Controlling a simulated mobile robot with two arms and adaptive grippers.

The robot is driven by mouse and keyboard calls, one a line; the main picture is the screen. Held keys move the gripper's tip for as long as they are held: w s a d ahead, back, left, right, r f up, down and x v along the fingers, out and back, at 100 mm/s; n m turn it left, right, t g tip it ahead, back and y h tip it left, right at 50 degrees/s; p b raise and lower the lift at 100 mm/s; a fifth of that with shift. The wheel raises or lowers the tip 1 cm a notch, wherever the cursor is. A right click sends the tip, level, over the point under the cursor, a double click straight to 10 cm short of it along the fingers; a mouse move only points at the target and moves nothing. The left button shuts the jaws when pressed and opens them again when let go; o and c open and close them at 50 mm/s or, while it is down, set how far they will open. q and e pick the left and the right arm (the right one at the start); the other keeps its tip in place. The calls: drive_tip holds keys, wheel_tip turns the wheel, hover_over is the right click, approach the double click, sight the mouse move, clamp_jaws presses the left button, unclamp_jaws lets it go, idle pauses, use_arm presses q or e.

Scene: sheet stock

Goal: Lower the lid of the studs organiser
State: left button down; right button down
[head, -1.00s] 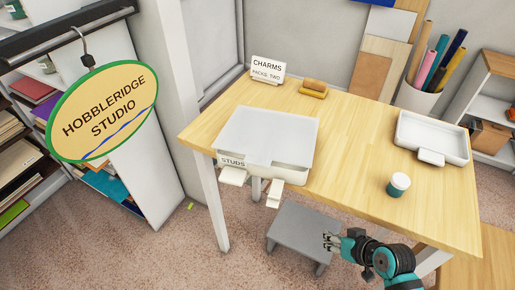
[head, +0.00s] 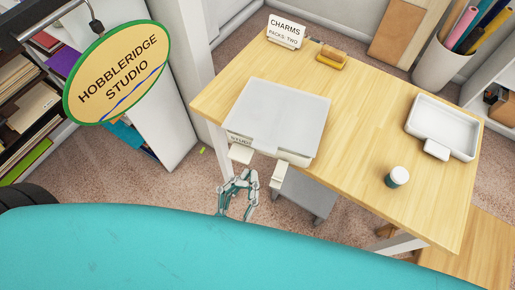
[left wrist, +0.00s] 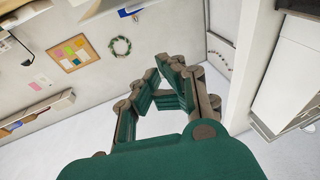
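The studs organiser (head: 297,160) is a white box at the left front of the wooden table, with a label on its front. Its pale, translucent lid (head: 280,108) lies over the top, close to level; I cannot tell whether a small gap remains at the front. Two cream tabs, a left one (head: 241,154) and a right one (head: 278,176), stick out from the front. My left gripper (head: 239,178) is below and in front of these tabs, fingers apart and empty. The left wrist view shows its fingers (left wrist: 158,82) with nothing between them. My right gripper is not in view.
The table (head: 365,130) also holds a charms sign (head: 286,32), a yellow-brown item (head: 331,58), a white tray (head: 428,142) and a small jar (head: 397,177). A grey stool (head: 305,194) stands under the front edge. A hanging oval sign (head: 117,72) is at the left.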

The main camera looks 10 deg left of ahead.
use_arm(q)
wheel_tip(320, 180, up, 2)
drive_tip(key=p, duration=0.3)
hover_over(262, 149)
drive_tip(key=f, duration=0.2)
drive_tip(key=s, duration=0.1)
drive_tip(key=shift+d+f, duration=0.3)
drive_tip(key=shift+f, duration=0.1)
drive_tip(key=shift+s+a+f, duration=0.1)
drive_tip(key=shift+s+f, duration=0.1)
drive_tip(key=shift+f, duration=0.4)
